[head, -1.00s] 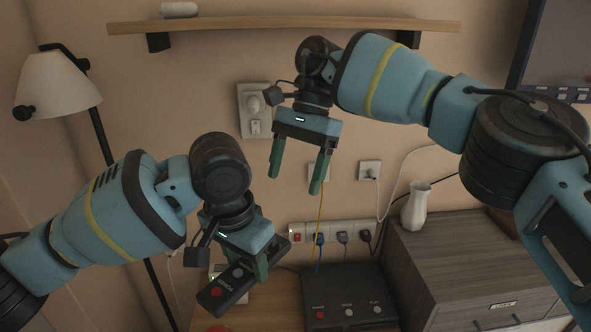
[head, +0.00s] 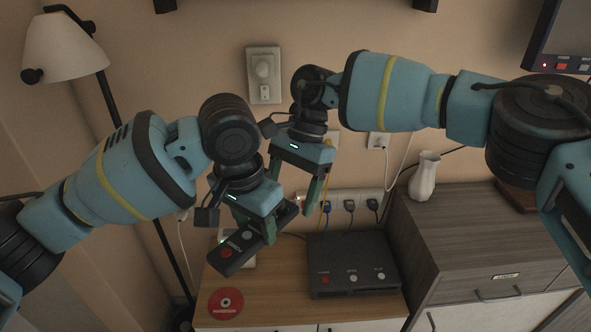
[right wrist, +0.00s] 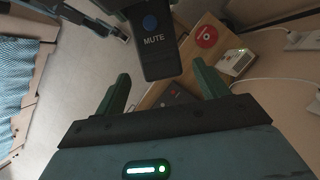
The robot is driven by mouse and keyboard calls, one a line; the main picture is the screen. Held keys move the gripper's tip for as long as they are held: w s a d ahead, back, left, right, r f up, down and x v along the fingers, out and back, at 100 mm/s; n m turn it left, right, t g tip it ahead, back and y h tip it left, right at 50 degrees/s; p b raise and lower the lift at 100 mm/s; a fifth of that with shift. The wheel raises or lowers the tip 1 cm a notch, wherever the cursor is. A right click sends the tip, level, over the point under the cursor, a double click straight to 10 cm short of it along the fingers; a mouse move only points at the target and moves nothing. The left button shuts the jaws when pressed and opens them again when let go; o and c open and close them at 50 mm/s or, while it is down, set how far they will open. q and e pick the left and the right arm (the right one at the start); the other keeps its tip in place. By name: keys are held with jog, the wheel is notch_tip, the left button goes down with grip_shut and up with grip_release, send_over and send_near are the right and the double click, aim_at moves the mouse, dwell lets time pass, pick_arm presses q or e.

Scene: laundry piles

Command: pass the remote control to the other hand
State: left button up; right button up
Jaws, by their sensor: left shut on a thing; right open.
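The remote control (head: 228,258) is dark with a red button, held slanting in the air above the wooden cabinet top. My left gripper (head: 268,236) is shut on its middle. My right gripper (head: 297,192) is open and empty, just above and to the right of the left gripper, near the remote's upper right end. In the right wrist view, the remote (right wrist: 159,62) shows its MUTE label and blue button, its end lined up with the gap between my right fingertips. I cannot tell whether that end is between the fingers in depth. The left gripper partly hides the remote.
Below are a black box with buttons (head: 350,262) and a red disc (head: 226,303) on the wooden cabinet (head: 275,290). A white vase (head: 424,176) stands on the grey drawer unit (head: 465,225) at right. A lamp (head: 66,48) stands at left. A power strip with plugs (head: 340,203) is behind.

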jog(key=shift+s+a+f, duration=0.15)
jog(key=shift+s+f, duration=0.05)
jog(key=shift+f, duration=0.4)
jog(key=shift+c, duration=0.4)
jog(key=c, duration=0.9)
pick_arm(q)
jog(key=o, duration=1.1)
pick_arm(e)
jog(key=shift+c, duration=0.8)
pick_arm(q)
jog(key=shift+o, duration=0.2)
